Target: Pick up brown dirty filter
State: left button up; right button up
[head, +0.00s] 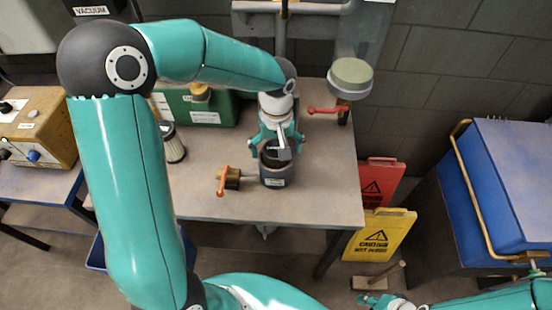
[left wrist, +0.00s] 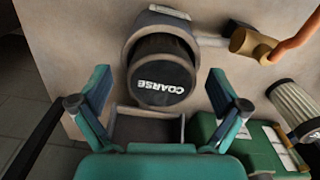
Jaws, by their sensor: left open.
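A dark brown, round-capped filter marked "COARSE" (left wrist: 162,80) sits in a grey cylindrical housing (head: 274,177) on the table. Its sides are mostly hidden, so I cannot tell how dirty it is. My left gripper (head: 275,148) is above the housing, pointing down. In the left wrist view its fingers (left wrist: 160,92) are spread wide on either side of the cap, open and empty. A pale pleated filter with a dark end (head: 174,148) stands left of the housing; it also shows in the left wrist view (left wrist: 296,108). My right gripper (head: 375,300) is low at the bottom right.
A brass valve with an orange handle (head: 230,178) joins the housing's left side. A green box (head: 205,110) stands behind. A red-handled valve (head: 325,110) and a round-topped canister (head: 350,78) are at right. Caution signs (head: 380,234) stand beside the table. The table front (head: 325,200) is clear.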

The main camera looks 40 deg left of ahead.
pick_arm(q)
jog(key=shift+f, duration=0.7)
jog(key=c, duration=1.5)
jog(key=shift+r, duration=0.1)
